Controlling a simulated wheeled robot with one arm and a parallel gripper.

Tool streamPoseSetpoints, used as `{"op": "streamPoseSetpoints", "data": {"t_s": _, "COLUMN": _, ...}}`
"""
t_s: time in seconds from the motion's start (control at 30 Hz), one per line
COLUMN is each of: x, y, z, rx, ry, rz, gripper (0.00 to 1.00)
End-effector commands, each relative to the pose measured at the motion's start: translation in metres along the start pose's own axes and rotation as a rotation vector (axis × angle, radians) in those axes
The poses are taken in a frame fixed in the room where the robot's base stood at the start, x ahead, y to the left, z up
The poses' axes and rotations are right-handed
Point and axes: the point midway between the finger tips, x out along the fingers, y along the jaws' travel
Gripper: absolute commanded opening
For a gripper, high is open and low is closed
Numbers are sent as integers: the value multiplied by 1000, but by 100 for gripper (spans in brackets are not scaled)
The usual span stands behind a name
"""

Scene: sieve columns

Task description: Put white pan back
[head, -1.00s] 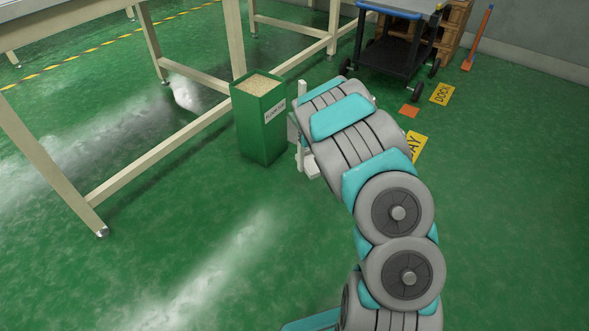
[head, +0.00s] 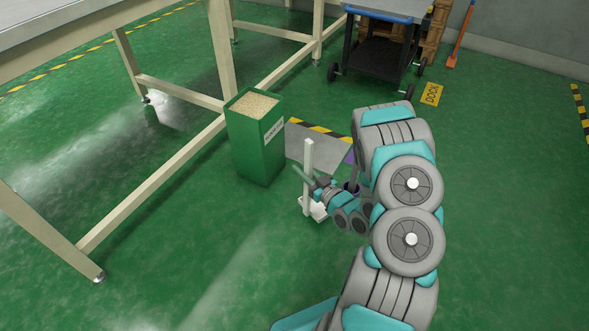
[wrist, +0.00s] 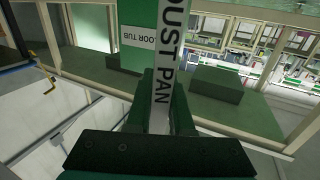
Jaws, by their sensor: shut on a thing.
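The white pan (head: 318,210) has a tall white upright handle (head: 308,158). It stands upright just right of the green tub, apart from it in the head view. My gripper (head: 309,181) is shut on the handle, coming from the right. In the wrist view the handle (wrist: 162,75), lettered "DUST PAN", runs up between my dark green jaws (wrist: 162,115). I cannot tell whether the pan touches the floor. The pan's lower part is out of sight in the wrist view.
The green tub (head: 258,150), full of beige grains, stands beside the table leg (head: 222,60). A grey plate (head: 318,152) with a hazard stripe lies behind the handle. A black cart (head: 380,50) and a yellow DOCK sign (head: 431,94) are farther back. The front floor is clear.

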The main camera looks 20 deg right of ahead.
Motion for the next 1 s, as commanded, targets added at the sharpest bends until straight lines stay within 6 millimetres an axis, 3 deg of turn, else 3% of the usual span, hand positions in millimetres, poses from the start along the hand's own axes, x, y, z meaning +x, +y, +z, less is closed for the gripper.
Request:
{"op": "streamPoseSetpoints", "data": {"t_s": 0.27, "x": 40, "y": 15, "z": 3, "rx": -3, "ry": 6, "rz": -2, "gripper": 0}}
{"op": "streamPoseSetpoints", "data": {"t_s": 0.7, "x": 126, "y": 52, "z": 12, "rx": -2, "ry": 3, "rz": 0, "gripper": 0}}
{"op": "streamPoseSetpoints", "data": {"t_s": 1.0, "x": 145, "y": 60, "z": 15, "rx": -1, "ry": 2, "rz": 0, "gripper": 0}}
